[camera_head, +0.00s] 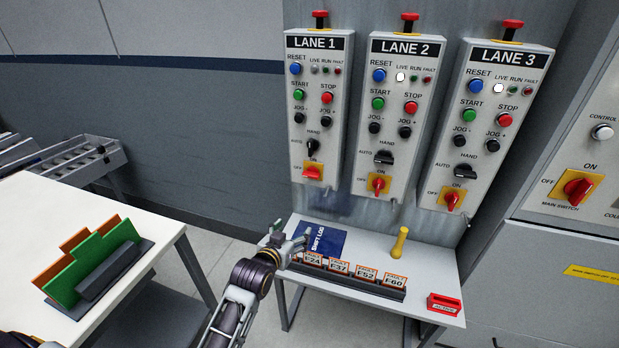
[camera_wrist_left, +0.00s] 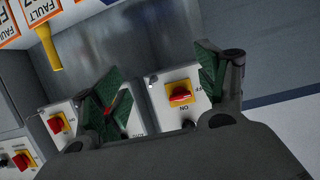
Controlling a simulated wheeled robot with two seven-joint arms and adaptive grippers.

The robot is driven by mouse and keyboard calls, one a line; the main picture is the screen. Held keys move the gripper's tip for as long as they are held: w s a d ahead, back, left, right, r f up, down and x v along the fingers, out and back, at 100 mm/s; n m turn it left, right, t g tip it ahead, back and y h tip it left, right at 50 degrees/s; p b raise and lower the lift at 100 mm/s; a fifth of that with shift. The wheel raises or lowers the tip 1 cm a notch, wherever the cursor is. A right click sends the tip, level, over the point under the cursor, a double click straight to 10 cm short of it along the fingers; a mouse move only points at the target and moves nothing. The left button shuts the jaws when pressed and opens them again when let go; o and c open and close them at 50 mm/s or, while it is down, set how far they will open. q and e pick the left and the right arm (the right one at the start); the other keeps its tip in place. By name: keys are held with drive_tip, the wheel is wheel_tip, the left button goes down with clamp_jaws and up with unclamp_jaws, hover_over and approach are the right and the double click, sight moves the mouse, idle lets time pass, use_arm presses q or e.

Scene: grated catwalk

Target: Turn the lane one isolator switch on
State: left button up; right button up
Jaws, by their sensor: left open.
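The lane 1 isolator switch (camera_head: 313,172) is a red handle on a yellow plate at the bottom of the LANE 1 box (camera_head: 311,110). Its handle lies level, toward the OFF mark. My left gripper (camera_head: 290,234) is open and empty, below and in front of this box, over the small table. In the left wrist view, which is upside down, the lane 1 switch (camera_wrist_left: 180,93) shows between the open green-padded fingers (camera_wrist_left: 158,92), some way beyond them and not touched. My right gripper is not in view.
The similar lane 2 (camera_head: 378,184) and lane 3 (camera_head: 452,199) switches sit to the right, with the main switch (camera_head: 577,188) farther right. The table (camera_head: 437,280) below holds a blue shift log (camera_head: 330,238), fault cards (camera_head: 365,275), a yellow handle (camera_head: 400,240) and a red block (camera_head: 444,303).

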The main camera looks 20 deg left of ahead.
use_arm(q)
drive_tip(key=w+r+t, duration=0.4)
drive_tip(key=r, duration=0.4)
drive_tip(key=shift+w+a+n, duration=0.15)
drive_tip(key=shift+w+n, duration=0.15)
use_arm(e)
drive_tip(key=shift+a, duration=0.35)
use_arm(q)
drive_tip(key=shift+w+r, duration=0.1)
drive_tip(key=shift+w, duration=0.1)
approach(310, 176)
drive_tip(key=shift+w, duration=0.7)
drive_tip(key=shift+w+p, duration=0.4)
drive_tip(key=shift+w, duration=2.65)
drive_tip(key=shift+w+d, duration=0.25)
drive_tip(key=shift+w, duration=0.9)
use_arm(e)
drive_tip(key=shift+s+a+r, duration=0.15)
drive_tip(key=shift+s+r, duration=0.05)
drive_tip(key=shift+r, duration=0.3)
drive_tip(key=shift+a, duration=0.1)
